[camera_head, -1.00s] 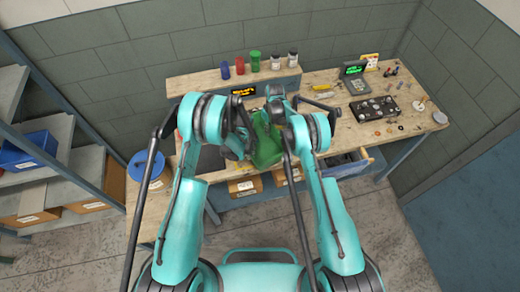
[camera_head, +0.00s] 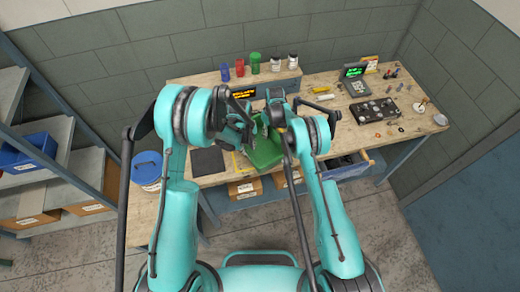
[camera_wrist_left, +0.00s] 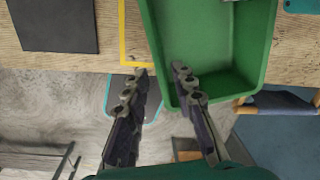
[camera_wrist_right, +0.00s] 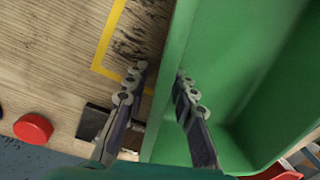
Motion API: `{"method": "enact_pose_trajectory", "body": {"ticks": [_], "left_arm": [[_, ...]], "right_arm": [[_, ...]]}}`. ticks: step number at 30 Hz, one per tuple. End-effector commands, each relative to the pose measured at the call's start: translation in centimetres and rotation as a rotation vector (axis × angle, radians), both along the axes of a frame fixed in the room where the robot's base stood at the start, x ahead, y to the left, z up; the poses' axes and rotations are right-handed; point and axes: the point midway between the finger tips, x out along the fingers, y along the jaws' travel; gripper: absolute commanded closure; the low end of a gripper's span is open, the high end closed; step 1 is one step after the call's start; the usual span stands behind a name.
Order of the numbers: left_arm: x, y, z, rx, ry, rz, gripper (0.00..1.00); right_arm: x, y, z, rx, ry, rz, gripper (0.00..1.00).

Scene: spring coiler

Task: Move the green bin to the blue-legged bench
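The green bin (camera_head: 264,152) is at the front edge of the wooden bench (camera_head: 330,90), between my two grippers. It also shows in the left wrist view (camera_wrist_left: 205,40) and the right wrist view (camera_wrist_right: 225,70); no contents show inside it. My left gripper (camera_wrist_left: 160,72) is open, its fingers apart on either side of the bin's left rim. My right gripper (camera_wrist_right: 160,72) is open, its fingers spread across a side wall of the bin. Whether any finger touches the bin cannot be told. My arms partly hide the bin in the head view.
A dark mat (camera_head: 207,161) and a yellow outline (camera_wrist_left: 124,35) lie beside the bin. A blue-lidded tub (camera_head: 147,168) stands at left. Jars (camera_head: 255,62) line the back ledge. A black parts tray (camera_head: 375,110) sits at right. An open drawer (camera_head: 348,166) projects in front.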

Motion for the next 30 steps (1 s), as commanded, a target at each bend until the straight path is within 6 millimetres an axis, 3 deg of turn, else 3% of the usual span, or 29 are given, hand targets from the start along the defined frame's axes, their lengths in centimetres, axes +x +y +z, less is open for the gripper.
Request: {"method": "enact_pose_trajectory", "body": {"ticks": [4,11,24,30], "left_arm": [[-0.1,0.1,2.2,0.0,0.0,0.0,0.74],[-0.1,0.2,3.2,0.0,0.0,0.0,0.74],[-0.1,0.2,3.2,0.0,0.0,0.0,0.74],[-0.1,0.2,3.2,0.0,0.0,0.0,0.74]], "right_arm": [[0.0,0.0,0.0,0.0,0.0,0.0,0.74],[0.1,-0.1,1.1,0.0,0.0,0.0,0.74],[0.4,-0.6,9.9,0.0,0.0,0.0,0.74],[0.4,-0.7,11.8,0.0,0.0,0.0,0.74]]}}
